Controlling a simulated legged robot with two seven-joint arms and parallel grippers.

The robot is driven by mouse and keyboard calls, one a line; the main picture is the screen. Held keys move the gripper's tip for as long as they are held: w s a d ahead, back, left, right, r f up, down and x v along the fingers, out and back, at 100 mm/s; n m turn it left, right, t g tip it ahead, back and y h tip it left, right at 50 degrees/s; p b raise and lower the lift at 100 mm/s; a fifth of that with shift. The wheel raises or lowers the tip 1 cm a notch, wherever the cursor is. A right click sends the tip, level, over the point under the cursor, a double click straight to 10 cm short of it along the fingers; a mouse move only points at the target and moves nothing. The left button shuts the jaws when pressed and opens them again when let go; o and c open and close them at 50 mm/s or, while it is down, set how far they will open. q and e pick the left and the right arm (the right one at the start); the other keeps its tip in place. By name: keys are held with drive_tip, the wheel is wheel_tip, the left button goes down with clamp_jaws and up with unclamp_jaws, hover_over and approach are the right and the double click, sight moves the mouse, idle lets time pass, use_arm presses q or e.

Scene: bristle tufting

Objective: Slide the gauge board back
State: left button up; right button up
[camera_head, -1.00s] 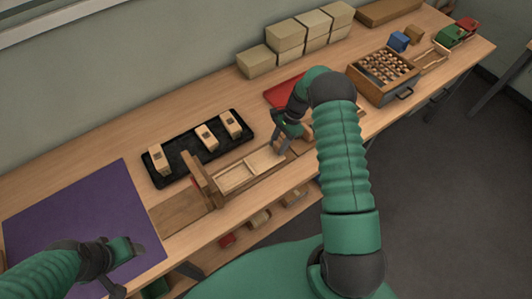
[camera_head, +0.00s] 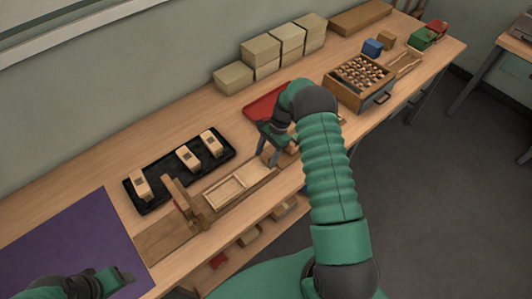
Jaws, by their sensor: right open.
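A long wooden fixture lies along the bench's front edge, with an upright wooden board (camera_head: 180,200) across it. Right of the upright is a pale, shallow two-part wooden frame (camera_head: 226,192). I cannot tell for sure which part is the gauge board. My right gripper (camera_head: 268,155) is open, pointing down at the fixture's right end, beside small wooden pieces. Whether it touches them is unclear, and my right arm hides part of the area. My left gripper (camera_head: 112,284) is over the purple mat (camera_head: 75,240) at the lower left, partly cut off by the picture edge.
A black tray (camera_head: 163,178) with three wooden blocks lies behind the fixture. A red tray (camera_head: 268,106) is behind my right gripper. Tan boxes (camera_head: 262,55) stand by the wall. A wooden box of round pieces (camera_head: 360,82) stands at right. Bare bench lies behind the black tray.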

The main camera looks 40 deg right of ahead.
drive_tip(key=shift+d+r, duration=0.25)
drive_tip(key=b+v, duration=0.1)
drive_tip(key=v, duration=1.5)
drive_tip(key=shift+a+r, duration=0.1)
drive_tip(key=shift+a, duration=0.05)
drive_tip(key=s+a+n+h, duration=0.35)
drive_tip(key=a+n, duration=0.45)
drive_tip(key=a, duration=0.6)
drive_tip(key=s+a+n+t, duration=0.2)
drive_tip(key=s+a+n, duration=0.7)
drive_tip(key=s, duration=0.4)
drive_tip(key=shift+a+n+t+h, duration=0.3)
drive_tip(key=shift+a+t+h, duration=0.15)
drive_tip(key=shift+a, duration=0.45)
